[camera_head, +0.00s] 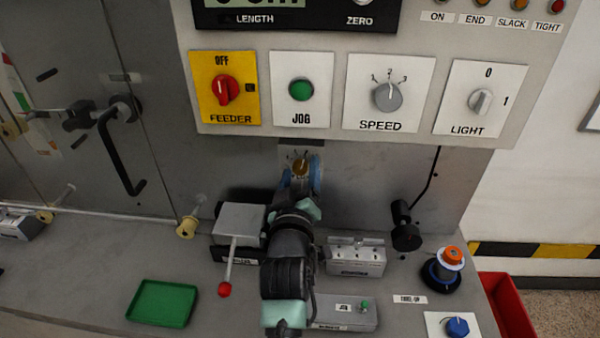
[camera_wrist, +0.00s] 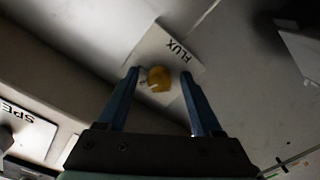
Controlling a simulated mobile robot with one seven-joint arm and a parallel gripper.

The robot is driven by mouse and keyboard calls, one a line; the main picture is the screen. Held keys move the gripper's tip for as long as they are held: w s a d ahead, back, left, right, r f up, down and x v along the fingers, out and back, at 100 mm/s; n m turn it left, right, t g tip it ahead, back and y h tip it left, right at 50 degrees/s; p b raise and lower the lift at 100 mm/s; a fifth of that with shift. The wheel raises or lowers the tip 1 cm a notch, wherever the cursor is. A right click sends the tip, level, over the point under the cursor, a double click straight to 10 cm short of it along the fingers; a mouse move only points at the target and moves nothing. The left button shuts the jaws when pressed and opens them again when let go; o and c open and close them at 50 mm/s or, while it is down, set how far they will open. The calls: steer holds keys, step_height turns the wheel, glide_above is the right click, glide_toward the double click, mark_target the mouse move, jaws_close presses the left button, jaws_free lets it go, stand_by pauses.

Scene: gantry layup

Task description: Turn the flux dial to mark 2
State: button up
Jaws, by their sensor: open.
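The flux dial is a small yellow-brown knob (camera_wrist: 159,78) on a pale plate labelled FLUX (camera_wrist: 178,48) in the wrist view. In the head view the knob (camera_head: 300,168) sits on the grey wall below the JOG and SPEED plates, partly hidden by my gripper. A light pointer line shows on the knob, but I cannot read which mark it points to. My gripper (camera_wrist: 160,82) is open, with one blue finger on each side of the knob. A gap shows between the knob and each finger. The gripper also shows in the head view (camera_head: 301,178).
Above are the red FEEDER switch (camera_head: 225,90), green JOG button (camera_head: 301,89), SPEED knob (camera_head: 387,96) and LIGHT knob (camera_head: 480,101). A red-tipped lever (camera_head: 225,289) stands left of my arm. A grey box (camera_head: 356,257) stands right. A green tray (camera_head: 162,303) lies front left.

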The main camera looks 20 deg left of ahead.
steer(key=shift+s, duration=0.1)
steer(key=b+v, duration=0.1)
steer(key=v, duration=1.1)
steer(key=shift+s, duration=0.4)
steer(key=shift+d, duration=0.1)
